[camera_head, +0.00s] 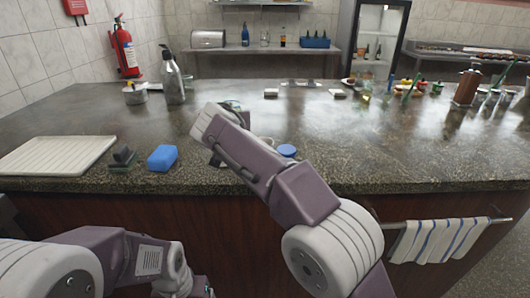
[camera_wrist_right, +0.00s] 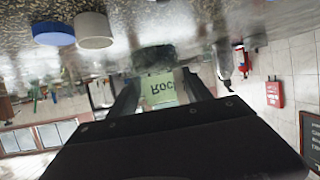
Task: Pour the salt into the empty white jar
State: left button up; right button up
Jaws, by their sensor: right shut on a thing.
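My right gripper (camera_wrist_right: 158,78) is shut on a glass jar (camera_wrist_right: 162,90) with a pale green label reading "Roc…". In the head view my right arm hides most of this jar; a bit of greenish glass (camera_head: 232,103) shows past the wrist. In the wrist view, which is upside down, an open-looking white jar (camera_wrist_right: 94,31) stands on the counter beside a blue round lid (camera_wrist_right: 53,33). I cannot tell the held jar's tilt. My left gripper is out of view.
On the counter (camera_head: 400,150) are a blue sponge (camera_head: 162,158), a dark scrubber (camera_head: 123,156), a white ribbed board (camera_head: 55,156) and a spray bottle (camera_head: 173,78). Several small items stand at the back right. A striped towel (camera_head: 438,240) hangs on the front rail.

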jog(key=shift+w+a+f, duration=0.2)
jog(key=shift+a+f, duration=0.3)
jog(key=shift+f, duration=0.35)
jog(key=shift+a+f+y, duration=0.2)
jog(key=shift+y, duration=0.1)
jog(key=shift+s+a+r, duration=0.1)
jog(key=shift+s, duration=0.05)
jog(key=shift+s+r, duration=0.1)
jog(key=shift+d+f, duration=0.2)
